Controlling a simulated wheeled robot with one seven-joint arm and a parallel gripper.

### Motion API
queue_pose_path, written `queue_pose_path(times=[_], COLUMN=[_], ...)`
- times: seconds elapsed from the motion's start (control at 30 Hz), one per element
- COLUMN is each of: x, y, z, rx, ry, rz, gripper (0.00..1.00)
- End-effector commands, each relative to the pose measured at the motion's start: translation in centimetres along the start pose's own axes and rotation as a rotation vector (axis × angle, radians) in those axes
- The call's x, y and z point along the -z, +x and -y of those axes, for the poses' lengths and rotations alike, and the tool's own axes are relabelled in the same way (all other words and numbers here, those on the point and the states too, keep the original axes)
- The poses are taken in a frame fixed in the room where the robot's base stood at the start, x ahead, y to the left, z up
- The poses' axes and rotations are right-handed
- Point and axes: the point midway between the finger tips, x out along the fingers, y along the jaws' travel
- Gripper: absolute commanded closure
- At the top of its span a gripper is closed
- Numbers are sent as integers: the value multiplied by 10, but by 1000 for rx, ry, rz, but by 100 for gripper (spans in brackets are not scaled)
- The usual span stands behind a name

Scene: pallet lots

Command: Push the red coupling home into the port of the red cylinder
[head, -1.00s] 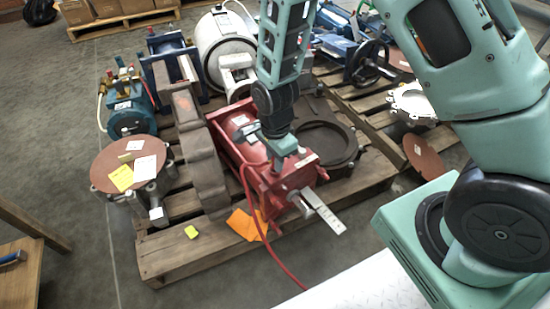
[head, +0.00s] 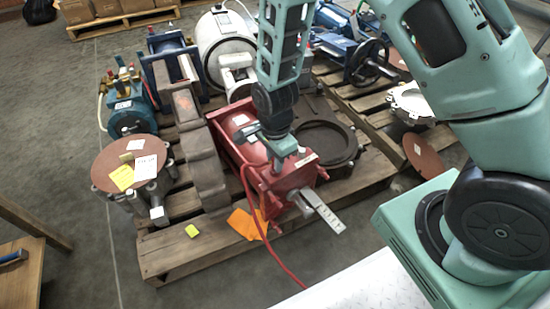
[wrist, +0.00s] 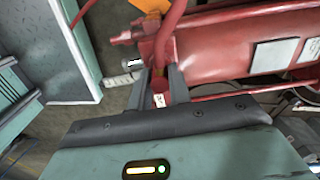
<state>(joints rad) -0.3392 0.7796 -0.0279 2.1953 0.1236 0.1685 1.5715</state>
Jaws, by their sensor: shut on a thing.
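The red cylinder (head: 236,122) lies on a wooden pallet, its square end block (head: 288,182) toward me. My gripper (head: 268,142) is low over the cylinder in the head view. In the wrist view my gripper (wrist: 160,76) is shut on the red coupling (wrist: 160,86), which sits between the two grey fingers. A red hose (wrist: 174,22) runs away from the coupling there, and the hose (head: 252,205) hangs to the floor in the head view. The cylinder body (wrist: 225,48) fills the right of the wrist view. The port is hidden, so I cannot tell how deep the coupling sits.
A metal bar (head: 323,213) sticks out in front. Orange paper (head: 245,224) lies on the pallet (head: 170,262).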

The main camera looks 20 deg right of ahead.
Motion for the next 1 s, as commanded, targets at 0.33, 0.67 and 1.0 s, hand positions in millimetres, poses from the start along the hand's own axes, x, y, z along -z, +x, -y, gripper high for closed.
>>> queue_pose_path(times=[0.33,0.67,1.0], x=[0,0,0], y=[7,8,-11], z=[0,0,1], rx=[0,1,3], ry=[0,0,0], rz=[0,0,0], gripper=[100,55,55])
